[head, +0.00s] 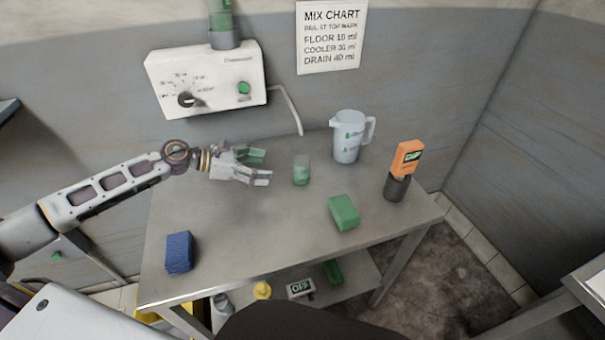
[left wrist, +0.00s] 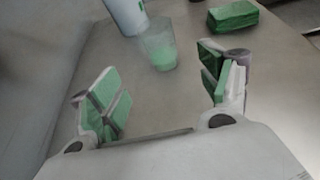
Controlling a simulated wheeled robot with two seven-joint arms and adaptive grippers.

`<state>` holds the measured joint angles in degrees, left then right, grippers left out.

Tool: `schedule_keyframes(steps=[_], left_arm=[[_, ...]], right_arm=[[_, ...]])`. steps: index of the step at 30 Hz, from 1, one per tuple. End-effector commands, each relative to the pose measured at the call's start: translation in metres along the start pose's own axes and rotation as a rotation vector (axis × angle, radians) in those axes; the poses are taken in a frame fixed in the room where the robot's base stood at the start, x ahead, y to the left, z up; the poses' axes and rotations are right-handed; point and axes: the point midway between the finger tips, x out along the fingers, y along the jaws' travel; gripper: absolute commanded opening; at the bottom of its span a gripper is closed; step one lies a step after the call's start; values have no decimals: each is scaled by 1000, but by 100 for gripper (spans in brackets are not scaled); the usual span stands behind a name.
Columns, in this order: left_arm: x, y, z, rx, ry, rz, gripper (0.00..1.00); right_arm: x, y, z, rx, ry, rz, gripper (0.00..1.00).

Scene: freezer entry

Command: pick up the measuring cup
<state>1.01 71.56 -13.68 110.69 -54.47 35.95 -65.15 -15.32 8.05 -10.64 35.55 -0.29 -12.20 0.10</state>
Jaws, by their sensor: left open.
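The measuring cup (head: 301,171) is a small clear cup with green in its lower part. It stands upright near the middle of the steel table (head: 245,228). My left gripper (head: 262,167) is open and empty, just left of the cup, with its fingers pointing toward it. In the left wrist view the cup (left wrist: 159,52) stands beyond the open fingertips (left wrist: 160,88), roughly midway between them and apart from both. My right gripper is not in view.
A white jug (head: 346,138) with a handle stands behind the cup to the right. A green block (head: 343,212), an orange device in a dark holder (head: 397,188) and a blue sponge (head: 179,252) are on the table. A wall dispenser (head: 206,82) hangs behind. The front middle is clear.

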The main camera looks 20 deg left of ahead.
Motion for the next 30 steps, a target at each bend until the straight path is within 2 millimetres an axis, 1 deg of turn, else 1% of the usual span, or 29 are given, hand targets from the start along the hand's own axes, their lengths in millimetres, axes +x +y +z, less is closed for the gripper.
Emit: schedule_keyframes(steps=[10,16,30], left_arm=[[0,0,1,0,0,0,77],[4,1,1,0,-2,2,77],[28,0,2,1,-2,1,77]], right_arm=[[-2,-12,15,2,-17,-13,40],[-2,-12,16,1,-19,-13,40],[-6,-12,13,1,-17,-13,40]])
